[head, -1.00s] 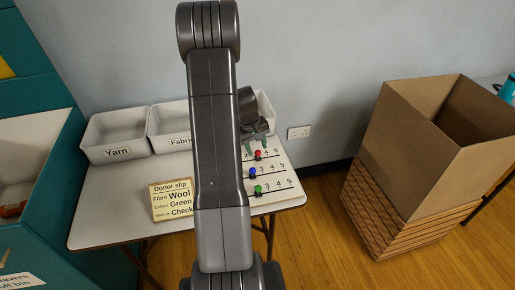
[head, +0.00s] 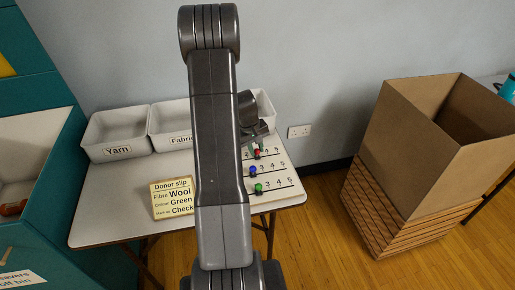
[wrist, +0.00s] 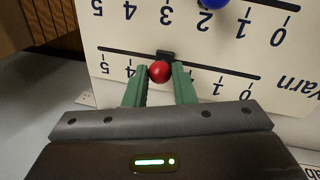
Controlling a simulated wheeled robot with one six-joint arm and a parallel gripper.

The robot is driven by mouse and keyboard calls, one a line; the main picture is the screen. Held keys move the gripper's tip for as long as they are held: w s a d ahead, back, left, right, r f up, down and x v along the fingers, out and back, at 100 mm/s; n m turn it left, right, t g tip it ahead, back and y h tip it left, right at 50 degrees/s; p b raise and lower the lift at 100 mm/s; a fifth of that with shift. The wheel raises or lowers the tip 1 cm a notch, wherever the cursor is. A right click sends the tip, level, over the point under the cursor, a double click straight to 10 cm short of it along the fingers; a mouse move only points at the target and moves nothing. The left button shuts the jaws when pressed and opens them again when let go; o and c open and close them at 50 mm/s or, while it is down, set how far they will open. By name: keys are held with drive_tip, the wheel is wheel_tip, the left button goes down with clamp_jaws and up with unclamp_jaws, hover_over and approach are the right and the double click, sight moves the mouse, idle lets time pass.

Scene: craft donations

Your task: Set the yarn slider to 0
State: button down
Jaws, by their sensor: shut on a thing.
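The yarn slider's red knob (wrist: 159,72) is between my gripper's green fingers (wrist: 160,68) in the wrist view, and they are shut on it. The knob stands at about 3 on its scale, whose figures look upside down here. The fingers hide some figures; 5, 4, 1 and 0 show. The 0 end is at the right, beside the "Yarn" label (wrist: 297,86). In the head view the red knob (head: 257,155) is on the top row of the white slider board (head: 285,188), just under my gripper (head: 258,146); my arm hides the board's left part.
A blue knob (head: 252,171) and a green knob (head: 258,188) sit on the rows below. The donor slip (head: 172,198) stands left of my arm. Behind are the yarn bin (head: 117,151) and fabric bin (head: 168,132). A large cardboard box (head: 415,140) stands at the right.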

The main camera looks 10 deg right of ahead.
drive_tip(key=a+b, duration=0.3)
drive_tip(key=a, duration=0.8)
drive_tip(key=shift+s+a, duration=0.15)
drive_tip(key=shift+a, duration=0.25)
drive_tip(key=c, duration=1.2)
unclamp_jaws()
drive_tip(key=shift+a, duration=0.25)
drive_tip(key=shift+c, duration=0.2)
drive_tip(key=shift+d, duration=0.1)
drive_tip(key=shift+r, duration=0.1)
wheel_tip(320, 180, up, 13)
drive_tip(key=a, duration=0.2)
drive_tip(key=shift+s+a+r, duration=0.2)
drive_tip(key=shift+s+a, duration=0.1)
